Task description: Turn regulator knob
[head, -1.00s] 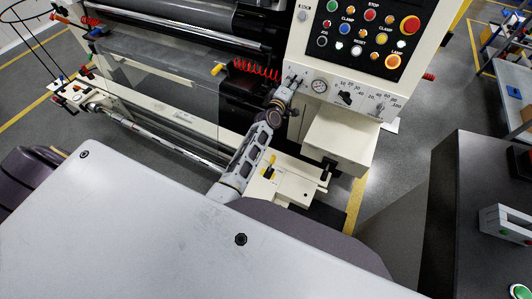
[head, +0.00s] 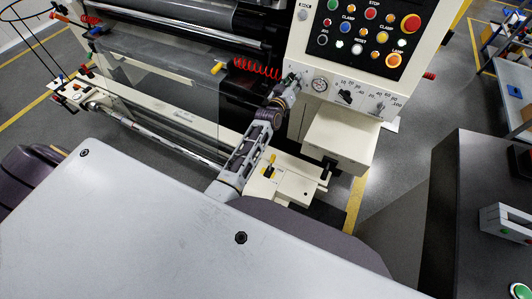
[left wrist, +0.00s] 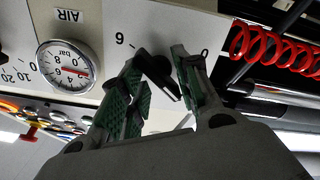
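The regulator knob (left wrist: 160,74) is a black bar-shaped knob on the pale panel in the left wrist view, between the printed 6 and 0. It lies at a slant. My left gripper (left wrist: 160,70) has its two green-padded fingers on either side of the knob. The fingers are apart, with a small gap seen on the right side; whether the left finger touches the knob I cannot tell. In the head view my left gripper (head: 293,79) is at the panel's lower left corner and hides the knob. My right gripper is not in view.
A pressure gauge (head: 320,84) marked AIR sits right beside the knob; it also shows in the left wrist view (left wrist: 69,66). Further right are another black knob (head: 345,97) and a scale. Buttons (head: 365,30) fill the panel above. A red coiled hose (head: 257,68) hangs to the left.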

